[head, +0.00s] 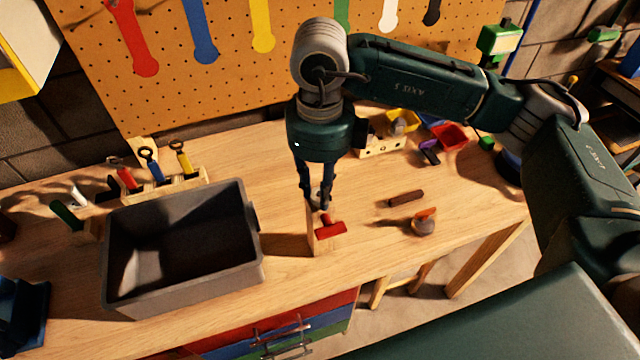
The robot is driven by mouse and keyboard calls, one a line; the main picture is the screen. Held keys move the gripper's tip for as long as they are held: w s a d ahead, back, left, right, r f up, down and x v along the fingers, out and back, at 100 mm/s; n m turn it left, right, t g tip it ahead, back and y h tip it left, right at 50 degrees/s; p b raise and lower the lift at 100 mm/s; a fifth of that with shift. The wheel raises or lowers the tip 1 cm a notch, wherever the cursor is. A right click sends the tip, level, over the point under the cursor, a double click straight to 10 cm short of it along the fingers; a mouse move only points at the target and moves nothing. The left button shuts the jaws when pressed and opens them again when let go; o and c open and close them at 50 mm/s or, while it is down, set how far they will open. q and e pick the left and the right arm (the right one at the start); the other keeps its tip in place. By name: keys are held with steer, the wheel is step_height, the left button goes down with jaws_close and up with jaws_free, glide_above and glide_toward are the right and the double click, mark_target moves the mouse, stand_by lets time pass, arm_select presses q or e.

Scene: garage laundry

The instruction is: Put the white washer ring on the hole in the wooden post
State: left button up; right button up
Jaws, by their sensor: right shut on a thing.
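The wooden post (312,228) stands upright on the workbench, to the right of the grey bin. A red T-shaped piece (330,229) is at its right side, low down. My right gripper (319,203) points down at the top of the post, with its fingers close together. It is shut on a small pale thing, which appears to be the white washer ring (317,193); the fingers hide most of it. The hole in the post is hidden, and I cannot tell whether the ring touches the post. My left gripper is out of view.
A large grey bin (258,262) stands left of the post. A brown block (406,198) and a round grey piece with an orange top (423,224) lie to the right. A tool rack (170,190) and coloured bins (450,135) stand behind. The bench front is clear.

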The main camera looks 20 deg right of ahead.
steer(key=shift+f, duration=0.15)
steer(key=o, duration=0.4)
steer(key=shift+c, duration=0.2)
steer(key=o, duration=0.4)
